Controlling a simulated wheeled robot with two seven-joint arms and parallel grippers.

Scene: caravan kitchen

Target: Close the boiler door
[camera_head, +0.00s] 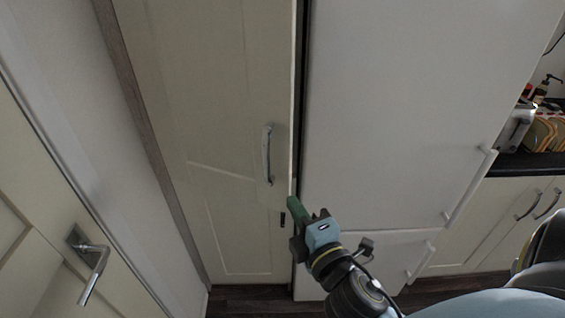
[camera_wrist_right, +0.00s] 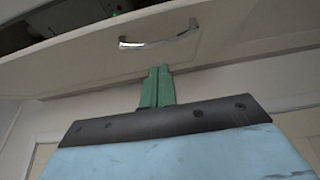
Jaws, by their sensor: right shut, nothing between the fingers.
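The boiler door appears to be the tall cream cabinet door (camera_head: 225,120) with a metal handle (camera_head: 267,155), left of the white fridge. A dark gap shows along its right edge; I cannot tell exactly how far it stands open. My right gripper (camera_head: 293,206) is at this right edge, below the handle, its green fingers together and empty. In the right wrist view the shut fingers (camera_wrist_right: 158,72) point at the door (camera_wrist_right: 75,65), below the handle (camera_wrist_right: 160,40). Whether they touch it is unclear. My left gripper is not in view.
The white fridge (camera_head: 400,110) with white handles stands close on the right. A room door (camera_head: 30,220) with a lever handle (camera_head: 92,270) is at the left. A counter (camera_head: 525,163) with several items is at the far right. Dark floor (camera_head: 250,300) shows below the cabinet.

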